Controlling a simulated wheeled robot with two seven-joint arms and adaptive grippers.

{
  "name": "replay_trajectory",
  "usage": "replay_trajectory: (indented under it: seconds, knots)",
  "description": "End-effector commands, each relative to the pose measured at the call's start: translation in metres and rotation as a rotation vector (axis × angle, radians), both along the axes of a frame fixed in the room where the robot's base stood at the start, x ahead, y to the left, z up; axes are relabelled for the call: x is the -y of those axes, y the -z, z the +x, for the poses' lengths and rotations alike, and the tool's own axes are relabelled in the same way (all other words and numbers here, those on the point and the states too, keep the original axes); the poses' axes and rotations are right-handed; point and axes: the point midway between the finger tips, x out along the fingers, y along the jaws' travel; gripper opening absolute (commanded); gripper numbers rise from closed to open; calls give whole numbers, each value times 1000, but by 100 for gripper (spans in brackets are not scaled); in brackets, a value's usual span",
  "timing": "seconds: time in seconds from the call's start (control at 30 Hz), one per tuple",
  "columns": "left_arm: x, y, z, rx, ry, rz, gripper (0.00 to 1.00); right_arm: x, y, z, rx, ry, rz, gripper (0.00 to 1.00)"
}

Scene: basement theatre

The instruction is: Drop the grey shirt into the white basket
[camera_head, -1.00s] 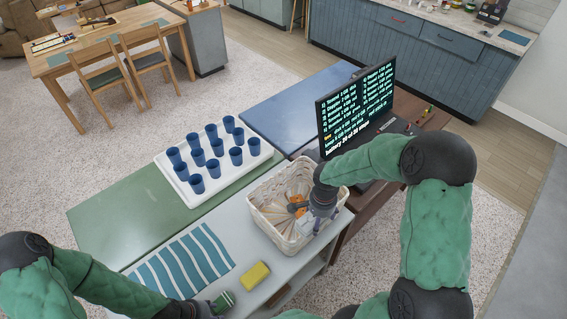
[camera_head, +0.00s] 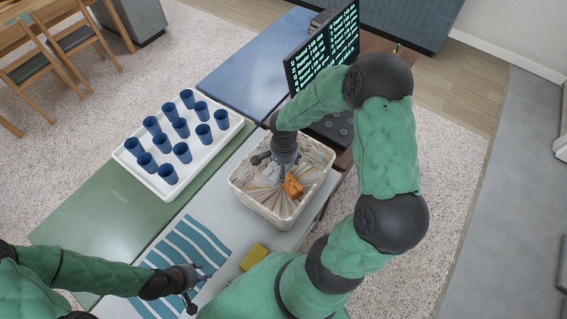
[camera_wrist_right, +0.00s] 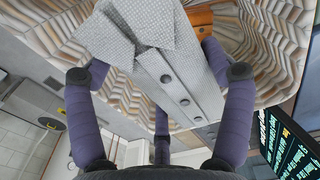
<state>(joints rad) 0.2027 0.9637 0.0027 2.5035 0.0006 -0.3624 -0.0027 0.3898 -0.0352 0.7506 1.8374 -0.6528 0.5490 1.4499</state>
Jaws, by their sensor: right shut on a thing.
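The grey shirt (camera_wrist_right: 180,85), light and textured with a row of dark buttons, is between the fingers of my right gripper (camera_wrist_right: 160,85) in the right wrist view. In the head view my right gripper (camera_head: 284,172) is over the white basket (camera_head: 262,208), at its opening, and largely hides the shirt. The basket's patterned inner walls surround the shirt in the wrist view. My left gripper (camera_head: 199,286) is empty with its fingers apart, over the striped cloth's near end.
An orange item (camera_head: 292,186) lies in the basket. A yellow sponge (camera_head: 254,256) and a striped blue-white cloth (camera_head: 188,245) lie on the grey table. A white tray (camera_head: 206,155) of several blue cups stands at left. A monitor (camera_head: 322,48) stands behind the basket.

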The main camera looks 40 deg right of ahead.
Motion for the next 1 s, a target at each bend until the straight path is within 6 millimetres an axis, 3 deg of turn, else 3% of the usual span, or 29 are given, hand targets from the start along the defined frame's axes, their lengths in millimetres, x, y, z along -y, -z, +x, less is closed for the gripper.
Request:
replay_trajectory:
  seconds: [0.2,0.5,0.53,0.6,1.0]
  knots:
    - [0,13,0,0,0,0,40,0,21,0,1,0,-1,47]
    - [0,13,0,1,0,0,40,0,22,1,2,0,0,47]
    - [0,13,0,1,0,0,40,0,22,0,1,0,-1,87]
    - [0,13,0,1,0,0,40,0,22,0,1,0,-1,100]
    - [0,13,0,1,0,0,40,0,20,0,1,0,-1,100]
